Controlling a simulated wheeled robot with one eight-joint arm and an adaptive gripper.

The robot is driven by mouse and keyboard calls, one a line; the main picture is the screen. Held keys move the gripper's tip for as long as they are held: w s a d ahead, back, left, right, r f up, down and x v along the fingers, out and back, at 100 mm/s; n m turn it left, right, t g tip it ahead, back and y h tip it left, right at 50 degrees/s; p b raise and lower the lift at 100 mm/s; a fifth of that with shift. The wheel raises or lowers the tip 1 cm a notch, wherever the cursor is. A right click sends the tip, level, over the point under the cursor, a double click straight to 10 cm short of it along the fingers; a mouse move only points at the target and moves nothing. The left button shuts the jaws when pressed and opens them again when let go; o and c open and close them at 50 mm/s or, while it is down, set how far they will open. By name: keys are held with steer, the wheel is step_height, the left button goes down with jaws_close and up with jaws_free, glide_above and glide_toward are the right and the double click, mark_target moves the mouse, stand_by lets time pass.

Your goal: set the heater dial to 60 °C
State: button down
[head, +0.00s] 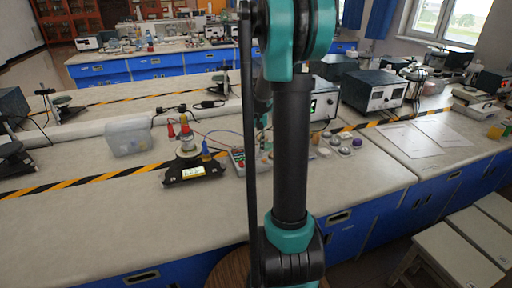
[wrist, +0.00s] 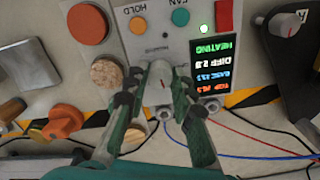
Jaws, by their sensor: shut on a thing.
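The panel's lit display (wrist: 213,65) appears upside down, with a green "HEATING" line and coloured readings below; the small digits are hard to read. In the head view the panel (head: 240,160) shows partly behind my arm, which hides the dial there.
Beside the panel are orange and cork discs (wrist: 88,24) and an orange knob-like piece (wrist: 63,121). Red and blue cables cross the table at right. In the head view, a scale-like device (head: 192,172) and clear bin (head: 128,136) stand left; the front bench (head: 90,230) is clear.

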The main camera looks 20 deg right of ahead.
mark_target(257, 149)
steer(key=m, duration=0.5)
steer(key=shift+m, duration=0.3)
steer(key=m, duration=0.5)
steer(key=shift+m, duration=0.3)
steer(key=c, duration=1.3)
jaws_free()
step_height(257, 149, up, 12)
steer(key=shift+s, duration=0.1)
